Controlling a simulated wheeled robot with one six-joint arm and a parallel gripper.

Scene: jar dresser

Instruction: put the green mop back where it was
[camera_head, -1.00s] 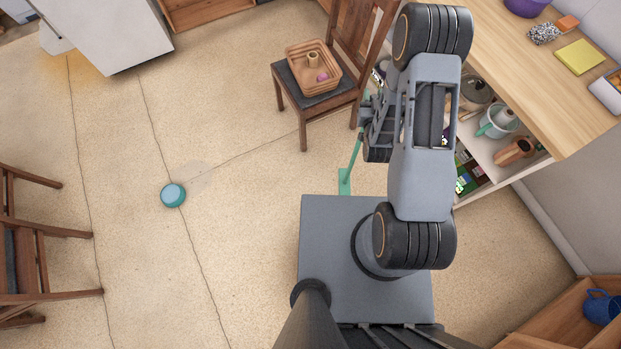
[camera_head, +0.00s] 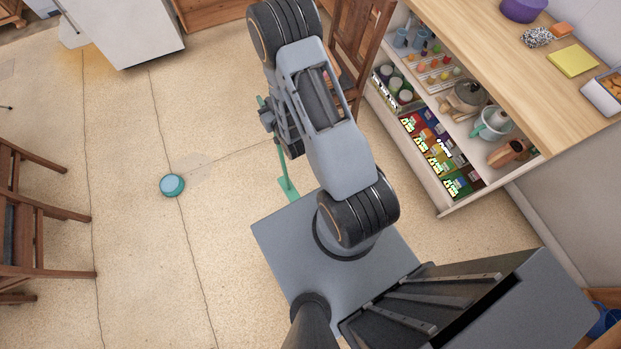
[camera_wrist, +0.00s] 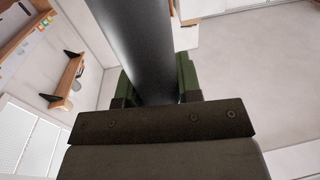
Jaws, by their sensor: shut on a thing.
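The green mop (camera_head: 281,160) shows in the head view as a thin green handle, running down to a flat green head at or close to the floor beside my base. My gripper (camera_head: 266,115) is shut on the upper part of its handle, left of my arm. My arm hides part of the hold. In the wrist view a thick dark cylinder (camera_wrist: 138,45) runs between green-edged finger parts; I cannot tell whether it is part of the mop.
A teal round container (camera_head: 172,185) lies on the floor to the left. Wooden chairs stand at the left edge (camera_head: 40,215) and behind my arm (camera_head: 362,40). An open drawer (camera_head: 450,208) with boxes and jars juts out at right. Floor between is clear.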

